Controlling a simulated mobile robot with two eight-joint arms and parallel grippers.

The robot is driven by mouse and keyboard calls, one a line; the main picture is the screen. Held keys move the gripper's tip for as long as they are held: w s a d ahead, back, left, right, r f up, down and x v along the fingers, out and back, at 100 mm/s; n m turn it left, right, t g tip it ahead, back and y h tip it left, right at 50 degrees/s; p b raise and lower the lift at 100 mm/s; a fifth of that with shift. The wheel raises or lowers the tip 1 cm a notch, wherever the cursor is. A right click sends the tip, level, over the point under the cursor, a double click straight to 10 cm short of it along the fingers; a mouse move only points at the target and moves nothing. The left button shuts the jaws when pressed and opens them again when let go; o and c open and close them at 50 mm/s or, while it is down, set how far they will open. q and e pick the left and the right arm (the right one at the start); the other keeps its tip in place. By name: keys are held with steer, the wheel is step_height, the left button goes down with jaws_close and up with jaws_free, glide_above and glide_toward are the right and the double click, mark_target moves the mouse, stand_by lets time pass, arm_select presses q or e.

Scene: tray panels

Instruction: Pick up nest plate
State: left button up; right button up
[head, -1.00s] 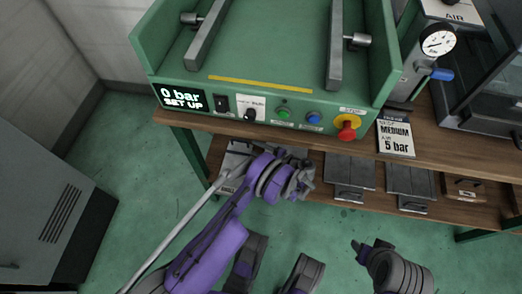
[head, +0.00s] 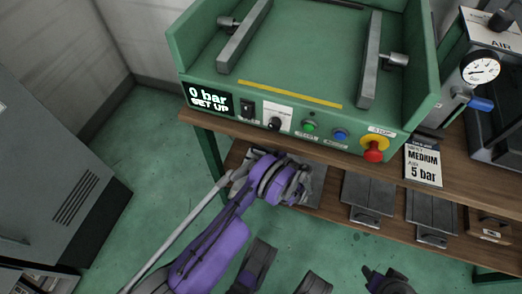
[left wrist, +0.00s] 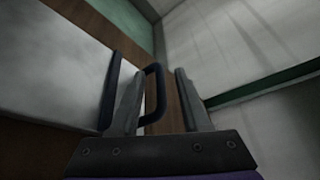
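Several grey plates lie on the lower wooden shelf; which one is the nest plate is not marked. The leftmost plate (head: 316,186) is partly hidden by my left gripper (head: 300,188). In the left wrist view a pale grey plate (left wrist: 50,70) lies at the left, with a dark loop handle (left wrist: 158,92) at its edge. My left gripper (left wrist: 157,88) is open there, and the handle shows between its two fingers, nearer the left one. Contact cannot be told. Part of my right arm's end (head: 385,281) shows at the bottom edge; its fingers are unclear.
Two more grey plates, a middle one (head: 367,197) and a right one (head: 432,213), and a brown block (head: 490,228) lie on the same shelf. Above stands the green press (head: 300,75) on the wooden worktop (head: 460,160). A grey cabinet (head: 50,180) stands at left.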

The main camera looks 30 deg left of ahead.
arm_select(q)
jaws_close()
stand_by(1.2)
